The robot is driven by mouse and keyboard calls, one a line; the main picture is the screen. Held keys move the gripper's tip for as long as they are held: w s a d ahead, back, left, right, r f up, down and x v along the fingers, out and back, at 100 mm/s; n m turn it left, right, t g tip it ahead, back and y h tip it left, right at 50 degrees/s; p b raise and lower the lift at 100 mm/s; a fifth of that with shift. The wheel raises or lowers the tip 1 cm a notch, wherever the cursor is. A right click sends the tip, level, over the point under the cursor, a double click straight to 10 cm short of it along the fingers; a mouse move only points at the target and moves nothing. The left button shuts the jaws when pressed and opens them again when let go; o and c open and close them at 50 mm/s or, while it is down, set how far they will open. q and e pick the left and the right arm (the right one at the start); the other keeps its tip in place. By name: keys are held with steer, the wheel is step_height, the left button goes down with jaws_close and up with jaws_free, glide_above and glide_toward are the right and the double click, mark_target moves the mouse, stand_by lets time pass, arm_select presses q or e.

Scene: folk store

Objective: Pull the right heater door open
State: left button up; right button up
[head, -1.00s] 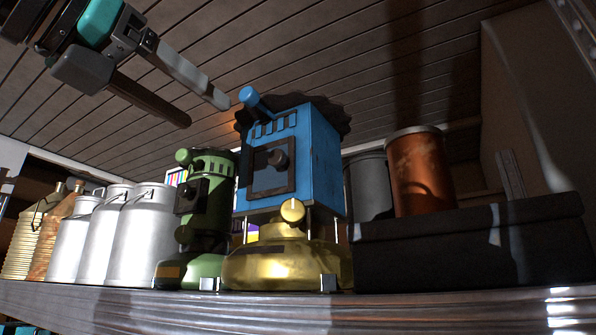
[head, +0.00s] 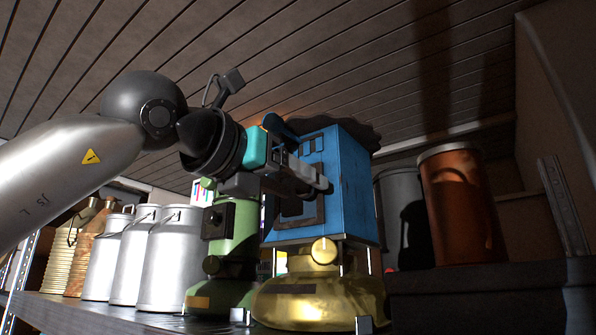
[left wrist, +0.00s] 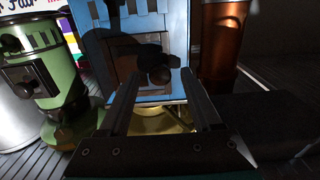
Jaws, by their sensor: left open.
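The right heater is blue on a brass base (head: 318,300) and stands on the shelf; its blue housing (head: 350,190) faces me. Its dark square door (head: 303,212) is partly hidden behind my left gripper in the head view. In the left wrist view the door (left wrist: 128,62) looks shut, with a round dark knob (left wrist: 160,76) at its middle. My left gripper (head: 326,186) is open in front of the door. In the left wrist view its fingers (left wrist: 160,86) lie on both sides of the knob; I cannot tell whether they touch it. My right gripper is out of view.
A green heater (head: 235,235) stands just left of the blue one. Several metal milk cans (head: 170,258) are further left. A rusty orange canister (head: 460,205) and a dark box (head: 470,295) are on the right. The ceiling is above.

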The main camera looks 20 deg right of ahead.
arm_select(q)
steer(key=shift+w+d, duration=0.25)
steer(key=shift+d, duration=0.1)
jaws_close()
stand_by(0.4)
steer(key=shift+a, duration=0.1)
stand_by(0.8)
